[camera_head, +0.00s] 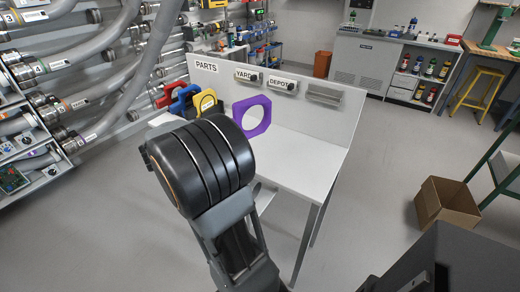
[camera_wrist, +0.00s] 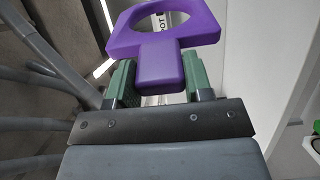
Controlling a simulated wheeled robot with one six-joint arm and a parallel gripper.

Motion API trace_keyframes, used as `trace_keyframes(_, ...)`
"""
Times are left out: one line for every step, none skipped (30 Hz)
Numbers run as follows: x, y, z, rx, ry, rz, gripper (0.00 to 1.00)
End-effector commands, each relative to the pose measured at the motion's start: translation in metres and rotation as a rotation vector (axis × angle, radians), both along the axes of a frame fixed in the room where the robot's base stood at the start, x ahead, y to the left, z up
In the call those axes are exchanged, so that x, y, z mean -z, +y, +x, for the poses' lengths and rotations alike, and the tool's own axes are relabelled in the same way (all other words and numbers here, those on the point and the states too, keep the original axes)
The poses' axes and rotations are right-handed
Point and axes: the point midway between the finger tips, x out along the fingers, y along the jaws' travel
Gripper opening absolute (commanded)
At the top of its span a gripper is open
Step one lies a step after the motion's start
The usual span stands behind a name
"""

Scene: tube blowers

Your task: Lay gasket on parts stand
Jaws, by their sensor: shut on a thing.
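The purple gasket (camera_head: 252,117) is a ring with an angular outer edge and a tab. In the wrist view the gasket (camera_wrist: 165,38) has its tab between the two green fingers of my gripper (camera_wrist: 160,82), which is shut on it. In the head view my arm hides the gripper. The gasket appears in front of the back panel, above the white parts stand (camera_head: 310,165); I see no contact with the top. The panel carries a PARTS label (camera_head: 206,67).
Red (camera_head: 167,95), blue (camera_head: 183,98) and yellow (camera_head: 206,103) gaskets stand upright at the stand's left end. YARD (camera_head: 246,76) and DEPOT (camera_head: 282,84) labels are on the panel. The right part of the top is clear. A cardboard box (camera_head: 447,203) is on the floor at right.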

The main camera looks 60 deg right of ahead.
Motion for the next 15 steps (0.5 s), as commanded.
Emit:
trace_keyframes(0.006, -0.008, -0.003, 0.016, 0.002, 0.0, 0.21)
trace_keyframes(0.008, -0.013, -0.004, 0.021, 0.003, 0.001, 0.21)
trace_keyframes(0.012, -0.022, -0.004, 0.024, 0.003, 0.001, 0.21)
trace_keyframes(0.015, -0.029, -0.003, 0.026, 0.004, -0.001, 0.21)
trace_keyframes(0.019, -0.036, -0.003, 0.026, 0.003, 0.0, 0.21)
trace_keyframes(0.023, -0.047, -0.002, 0.026, 0.004, 0.001, 0.21)
trace_keyframes(0.027, -0.055, -0.001, 0.025, 0.004, 0.001, 0.21)
trace_keyframes(0.03, -0.062, -0.001, 0.025, 0.003, 0.0, 0.21)
trace_keyframes(0.035, -0.072, 0.0, 0.023, 0.004, 0.001, 0.21)
trace_keyframes(0.038, -0.08, 0.001, 0.024, 0.003, 0.0, 0.21)
trace_keyframes(0.041, -0.087, 0.001, 0.023, 0.004, 0.001, 0.21)
trace_keyframes(0.049, -0.093, 0.002, 0.021, 0.005, 0.001, 0.21)
trace_keyframes(0.055, -0.097, 0.003, 0.021, 0.005, 0.001, 0.21)
trace_keyframes(0.06, -0.1, 0.003, 0.02, 0.005, 0.001, 0.21)
trace_keyframes(0.066, -0.105, 0.004, 0.019, 0.005, 0.001, 0.21)
